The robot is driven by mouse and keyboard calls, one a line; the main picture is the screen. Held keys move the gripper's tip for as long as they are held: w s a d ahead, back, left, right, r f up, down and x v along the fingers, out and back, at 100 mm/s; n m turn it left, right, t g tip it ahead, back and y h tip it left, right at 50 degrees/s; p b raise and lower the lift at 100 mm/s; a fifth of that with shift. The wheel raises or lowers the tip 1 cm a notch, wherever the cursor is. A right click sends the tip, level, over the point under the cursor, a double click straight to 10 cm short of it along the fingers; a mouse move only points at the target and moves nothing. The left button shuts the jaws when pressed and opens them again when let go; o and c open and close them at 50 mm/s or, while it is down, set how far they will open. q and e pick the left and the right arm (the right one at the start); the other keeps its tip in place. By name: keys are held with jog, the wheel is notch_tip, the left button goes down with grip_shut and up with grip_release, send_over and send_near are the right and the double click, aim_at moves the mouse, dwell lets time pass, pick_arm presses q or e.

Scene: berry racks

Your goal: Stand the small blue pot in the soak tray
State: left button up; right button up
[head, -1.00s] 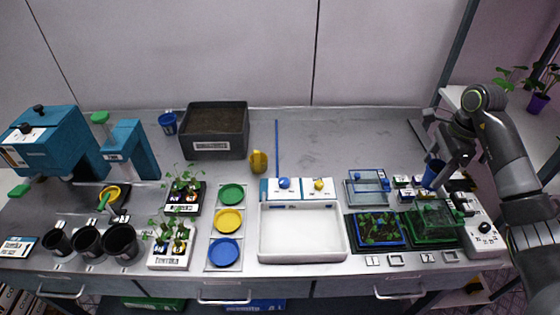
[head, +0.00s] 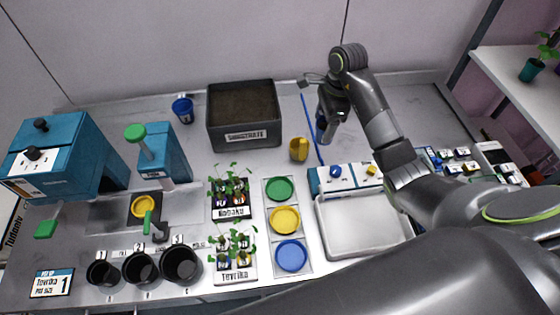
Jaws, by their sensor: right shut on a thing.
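Another blue pot (head: 182,109) stands at the back left, left of the substrate box. My left gripper is not in view.
The substrate box (head: 243,142), a yellow scoop-like thing (head: 298,150) and a thin blue rod (head: 312,135) are near the held pot. A blue-and-white panel with knobs (head: 345,182) borders the tray's back. Seedling racks and coloured discs (head: 284,220) lie left of the tray.

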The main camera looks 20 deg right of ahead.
aim_at(320, 136)
notch_tip(320, 136, down, 3)
jog(key=shift+a+r+b, duration=0.1)
jog(key=shift+b, duration=1)
jog(key=f+p, duration=0.1)
jog(key=f, duration=0.2)
jog(key=shift+w, duration=0.2)
notch_tip(320, 136, down, 4)
jog(key=shift+s+r+p, duration=0.1)
jog(key=shift+r+p, duration=0.05)
jog(key=shift+p, duration=0.6)
jog(key=shift+f, duration=0.25)
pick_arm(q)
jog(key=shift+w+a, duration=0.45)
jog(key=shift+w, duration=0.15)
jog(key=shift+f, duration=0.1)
pick_arm(e)
jog(key=shift+f, duration=0.2)
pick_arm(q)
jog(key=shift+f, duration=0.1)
pick_arm(e)
jog(key=o, duration=0.7)
jog(key=shift+r, duration=0.1)
